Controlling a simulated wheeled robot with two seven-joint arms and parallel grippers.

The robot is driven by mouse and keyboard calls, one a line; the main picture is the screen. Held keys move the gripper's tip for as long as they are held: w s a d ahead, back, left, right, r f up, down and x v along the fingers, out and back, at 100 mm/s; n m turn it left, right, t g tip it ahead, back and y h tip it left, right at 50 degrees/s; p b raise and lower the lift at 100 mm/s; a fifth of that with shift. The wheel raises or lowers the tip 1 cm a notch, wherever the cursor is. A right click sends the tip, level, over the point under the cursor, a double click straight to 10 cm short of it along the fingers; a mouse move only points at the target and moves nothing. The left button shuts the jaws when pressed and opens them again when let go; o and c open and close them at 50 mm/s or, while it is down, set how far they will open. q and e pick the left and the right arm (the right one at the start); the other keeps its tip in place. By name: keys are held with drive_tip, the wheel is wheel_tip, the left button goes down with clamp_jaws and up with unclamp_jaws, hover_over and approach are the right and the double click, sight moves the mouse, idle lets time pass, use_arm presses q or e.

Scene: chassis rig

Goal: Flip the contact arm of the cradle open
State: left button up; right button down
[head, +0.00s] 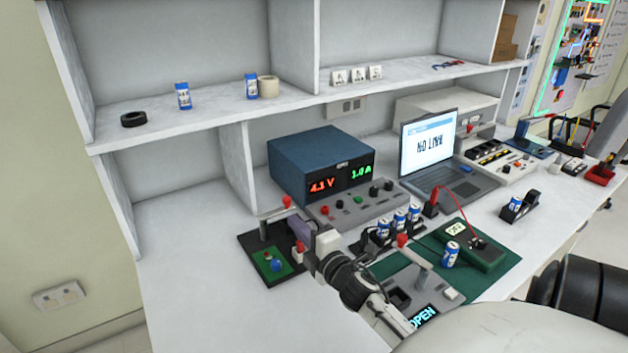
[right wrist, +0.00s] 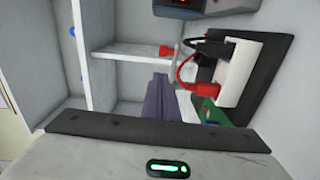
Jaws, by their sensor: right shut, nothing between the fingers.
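A black-based fixture (head: 252,243) with a green board stands at the left of the bench. A grey bar (head: 270,213) with a red knob (head: 287,201) crosses over it. My right gripper (head: 299,229) is shut and empty at this fixture's right side, partly covering it. In the right wrist view its purple-grey fingers (right wrist: 159,105) point toward the fixture, whose white block (right wrist: 239,72) carries red and black parts; contact cannot be told. A second lever with a red knob (head: 402,240) stands near a display (head: 424,316) reading OPEN. Which one is the cradle's contact arm is unclear. My left gripper is not in view.
A blue power supply (head: 318,163) stands behind the fixture. A laptop (head: 440,155) reads NO LINK. The bench front left of the fixture is clear.

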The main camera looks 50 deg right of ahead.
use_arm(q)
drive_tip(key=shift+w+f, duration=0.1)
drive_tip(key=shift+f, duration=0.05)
use_arm(e)
drive_tip(key=v, duration=0.5)
drive_tip(key=shift+s+d, duration=0.2)
drive_tip(key=shift+s, duration=0.25)
use_arm(q)
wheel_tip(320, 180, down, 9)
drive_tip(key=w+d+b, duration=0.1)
drive_tip(key=b, duration=1.2)
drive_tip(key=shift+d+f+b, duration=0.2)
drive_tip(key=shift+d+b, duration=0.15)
drive_tip(key=shift+b, duration=0.05)
use_arm(e)
drive_tip(key=x, duration=1.2)
drive_tip(key=shift+d, duration=0.35)
